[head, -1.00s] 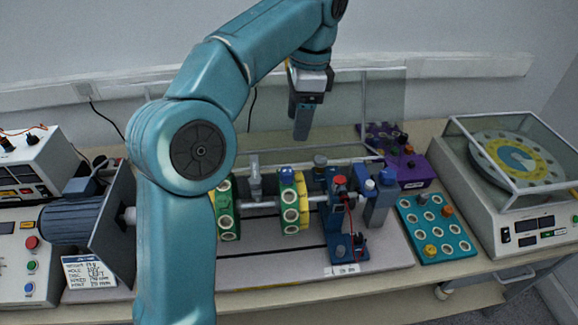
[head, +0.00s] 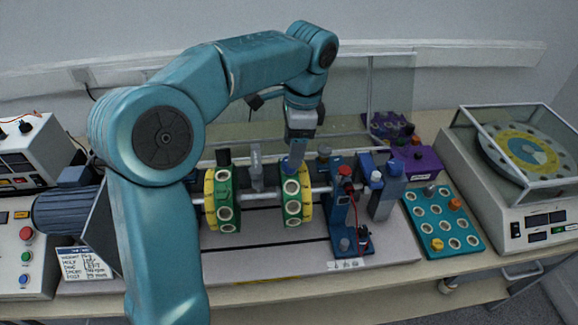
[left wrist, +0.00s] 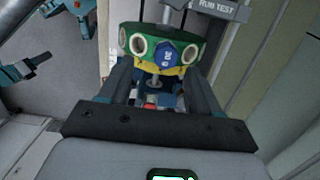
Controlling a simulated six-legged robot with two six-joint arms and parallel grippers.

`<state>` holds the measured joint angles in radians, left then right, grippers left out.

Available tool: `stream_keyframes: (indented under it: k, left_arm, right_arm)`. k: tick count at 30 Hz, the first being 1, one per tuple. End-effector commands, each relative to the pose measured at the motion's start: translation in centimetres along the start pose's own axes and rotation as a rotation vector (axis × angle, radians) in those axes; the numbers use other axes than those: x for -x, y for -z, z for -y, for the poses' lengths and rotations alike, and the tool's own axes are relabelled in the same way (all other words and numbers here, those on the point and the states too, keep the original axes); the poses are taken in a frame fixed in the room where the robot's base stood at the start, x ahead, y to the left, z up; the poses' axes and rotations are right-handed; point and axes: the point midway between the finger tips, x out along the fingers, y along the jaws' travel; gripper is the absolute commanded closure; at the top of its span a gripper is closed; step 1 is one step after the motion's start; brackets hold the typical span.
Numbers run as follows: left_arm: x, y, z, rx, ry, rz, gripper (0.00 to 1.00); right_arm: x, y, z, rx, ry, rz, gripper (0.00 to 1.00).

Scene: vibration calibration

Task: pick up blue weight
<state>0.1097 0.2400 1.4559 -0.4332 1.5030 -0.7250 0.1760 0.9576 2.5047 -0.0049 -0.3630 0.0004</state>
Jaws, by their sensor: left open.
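The blue weight (left wrist: 167,55) sits in a hole on the rim of the right-hand green and yellow disc (head: 292,203), on the shaft of the test rig. In the left wrist view its blue face with a marking shows in front of the green rim (left wrist: 205,47). My left gripper (head: 297,160) is right above this disc, pointing down. In the left wrist view its open fingers (left wrist: 160,72) stand on either side of the blue weight, with nothing gripped. In the head view the gripper mostly hides the weight. My right gripper is not in view.
A second green and yellow disc (head: 222,200) is left of it on the shaft. A blue bearing stand (head: 340,205) with a red cable is close right. A teal rack (head: 462,225) holds a few weights. A clear guard panel (head: 385,90) stands behind the rig.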

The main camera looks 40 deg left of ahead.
Motion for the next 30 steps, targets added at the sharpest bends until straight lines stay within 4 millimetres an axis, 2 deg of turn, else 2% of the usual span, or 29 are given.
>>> stream_keyframes:
  k: [8,17,22,23,30]
  left_arm:
    - [-4.3,-0.2,0.5,0.000,-0.005,0.005,0.37]
    - [-4.8,-0.1,0.5,0.000,-0.002,0.002,0.37]
    - [-4.8,-0.1,0.5,-0.001,-0.002,0.002,0.93]
    - [-4.8,-0.1,0.5,-0.001,-0.002,0.002,0.96]
    - [-4.8,-0.1,0.5,-0.001,-0.002,0.002,0.97]
  right_arm:
    - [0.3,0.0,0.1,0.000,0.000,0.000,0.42]
    - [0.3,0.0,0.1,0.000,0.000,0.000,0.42]
    - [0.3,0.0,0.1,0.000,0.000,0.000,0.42]
    - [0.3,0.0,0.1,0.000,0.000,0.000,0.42]
    - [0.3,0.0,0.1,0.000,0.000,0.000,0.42]
